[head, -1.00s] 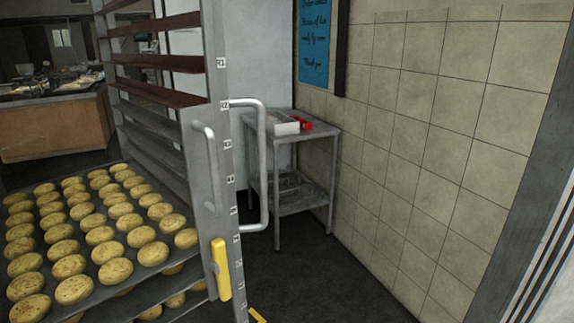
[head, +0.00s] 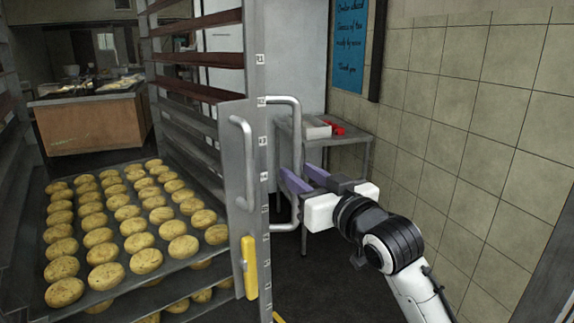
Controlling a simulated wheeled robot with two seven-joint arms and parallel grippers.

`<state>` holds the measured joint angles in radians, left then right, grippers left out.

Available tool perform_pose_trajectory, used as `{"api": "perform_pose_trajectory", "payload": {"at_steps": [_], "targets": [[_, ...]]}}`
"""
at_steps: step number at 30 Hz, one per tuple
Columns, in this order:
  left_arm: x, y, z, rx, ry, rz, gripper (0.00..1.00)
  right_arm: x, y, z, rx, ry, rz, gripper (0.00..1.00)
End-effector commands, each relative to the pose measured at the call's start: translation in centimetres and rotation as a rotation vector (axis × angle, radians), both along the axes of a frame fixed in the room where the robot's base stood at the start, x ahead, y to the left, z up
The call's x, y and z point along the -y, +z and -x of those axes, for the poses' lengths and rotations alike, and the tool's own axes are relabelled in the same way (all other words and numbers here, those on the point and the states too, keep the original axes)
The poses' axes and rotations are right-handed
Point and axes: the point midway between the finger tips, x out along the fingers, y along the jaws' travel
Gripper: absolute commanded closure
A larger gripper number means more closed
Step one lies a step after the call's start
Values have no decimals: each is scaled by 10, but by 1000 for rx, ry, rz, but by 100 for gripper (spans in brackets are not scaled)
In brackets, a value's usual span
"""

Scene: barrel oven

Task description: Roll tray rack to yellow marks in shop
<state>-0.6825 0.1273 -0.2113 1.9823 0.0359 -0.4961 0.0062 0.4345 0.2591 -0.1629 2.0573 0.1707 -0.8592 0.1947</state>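The tray rack (head: 254,130) is a tall metal frame with numbered shelf levels, filling the left and middle of the view. Its lower trays (head: 180,262) carry rows of round baked pieces; the upper dark red shelves look empty. A bent tube handle (head: 297,130) sticks out from its right side. My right gripper (head: 299,172) is at this handle, its two purple fingers apart, one on either side of the bar as seen here; contact cannot be told. A small piece of yellow floor mark (head: 279,318) shows at the bottom edge. My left gripper is out of view.
A small metal table (head: 352,140) with a white box and red items stands behind the handle, against the tiled wall (head: 480,150) on the right. A wooden counter (head: 92,125) is at the back left. Dark floor between rack and wall is narrow.

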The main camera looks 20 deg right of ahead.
Motion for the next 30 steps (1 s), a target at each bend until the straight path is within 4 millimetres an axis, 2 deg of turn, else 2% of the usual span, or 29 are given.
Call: {"api": "perform_pose_trajectory", "payload": {"at_steps": [3,9,15,22,23,28,30], "targets": [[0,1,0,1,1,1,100,-5,1,-24,-1,0,1,68],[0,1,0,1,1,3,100,-9,0,-51,-1,-1,2,68],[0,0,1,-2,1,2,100,-12,-1,-61,-1,0,2,68],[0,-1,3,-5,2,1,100,-12,-1,-62,-1,0,2,68],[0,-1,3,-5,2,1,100,-12,-1,-62,-1,0,2,69],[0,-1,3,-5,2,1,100,-11,-1,-62,-1,0,2,98],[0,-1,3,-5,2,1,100,-11,-1,-62,-1,0,2,100]]}}
